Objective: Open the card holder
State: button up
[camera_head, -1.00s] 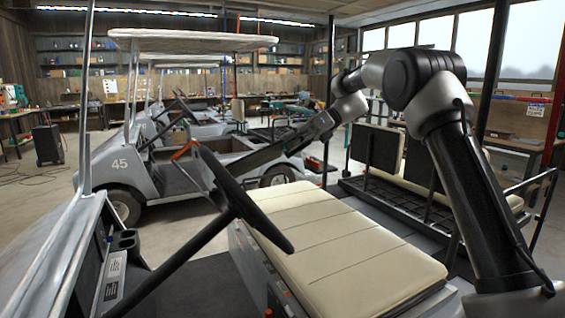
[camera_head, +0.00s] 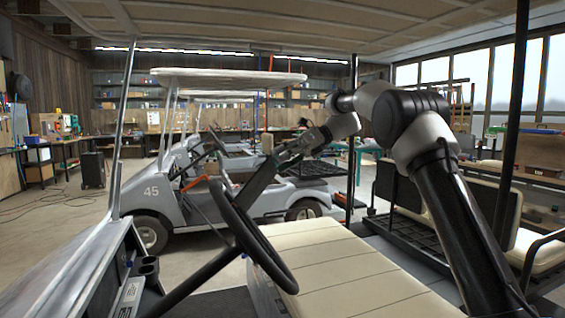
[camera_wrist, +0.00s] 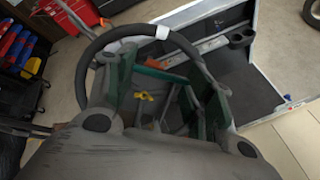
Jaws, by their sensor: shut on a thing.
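The steering wheel (camera_head: 262,245) of the near cart stands at the left of the seat in the head view. It also shows as a dark ring with a white patch on its rim in the wrist view (camera_wrist: 92,52). The card holder seems to be the grey part (camera_wrist: 172,88) at the wheel's middle, with a teal strip and a small yellow piece near it. My gripper (camera_wrist: 160,105) reaches into the wheel from below in the wrist view, its dark fingers on either side of this part. It is shut on it, but the contact is mostly hidden.
The cream seat (camera_head: 330,265) lies below my arm. The dash with cup holders (camera_head: 147,268) is at the left. A roof post (camera_head: 510,130) stands close to my arm at the right. A grey cart (camera_head: 160,205) marked 45 stands beyond.

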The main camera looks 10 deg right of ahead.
jog(key=shift+r, duration=0.15)
jog(key=o, duration=1.5)
jog(key=shift+c, duration=0.2)
jog(key=shift+d, duration=0.1)
jog(key=v, duration=1.1)
jog(key=shift+d+r, duration=0.2)
jog(key=shift+d, duration=0.15)
